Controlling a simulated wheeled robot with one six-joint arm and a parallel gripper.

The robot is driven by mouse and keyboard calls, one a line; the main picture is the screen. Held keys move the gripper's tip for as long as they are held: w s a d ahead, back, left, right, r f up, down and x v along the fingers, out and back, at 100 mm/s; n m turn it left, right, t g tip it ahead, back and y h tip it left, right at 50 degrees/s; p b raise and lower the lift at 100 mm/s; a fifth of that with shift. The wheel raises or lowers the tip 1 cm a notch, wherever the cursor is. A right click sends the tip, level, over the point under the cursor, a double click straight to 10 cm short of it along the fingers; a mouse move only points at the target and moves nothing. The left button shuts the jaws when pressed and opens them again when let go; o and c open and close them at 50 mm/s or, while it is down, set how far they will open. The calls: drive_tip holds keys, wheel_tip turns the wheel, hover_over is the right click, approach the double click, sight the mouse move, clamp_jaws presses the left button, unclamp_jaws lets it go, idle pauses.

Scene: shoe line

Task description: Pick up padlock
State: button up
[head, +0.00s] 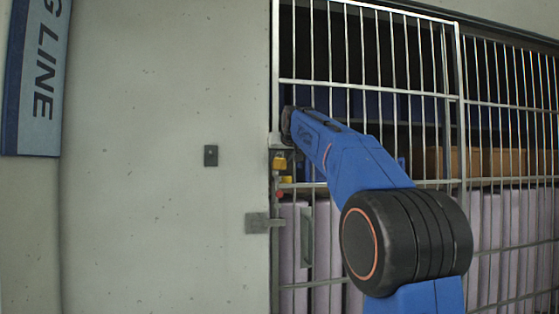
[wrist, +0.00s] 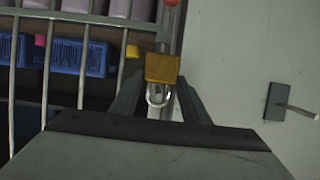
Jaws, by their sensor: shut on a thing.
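The padlock is a small brass-yellow body with a silver shackle. In the head view the padlock (head: 280,161) is at the left edge of the barred gate, just below the end of my blue arm. In the wrist view the padlock (wrist: 162,69) is between the dark fingers of my gripper (wrist: 158,97), with its shackle pointing toward the palm. My gripper is shut on it. In the head view my arm hides most of the fingers. I cannot tell whether the shackle is still around any part of the gate latch.
The barred metal gate (head: 366,82) stands right of a plain grey wall (head: 160,200). A red knob (head: 280,194) and a grey latch plate (head: 258,223) sit below the padlock. Blue crates (wrist: 82,57) and wrapped lilac stacks (head: 328,255) are behind the bars. A small grey box (head: 211,155) is on the wall.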

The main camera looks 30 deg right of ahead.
drive_tip(key=s+a, duration=0.2)
drive_tip(key=s, duration=0.5)
drive_tip(key=s+a, duration=0.2)
drive_tip(key=s, duration=0.6)
drive_tip(key=shift+s+a, duration=0.25)
drive_tip(key=shift+s, duration=0.05)
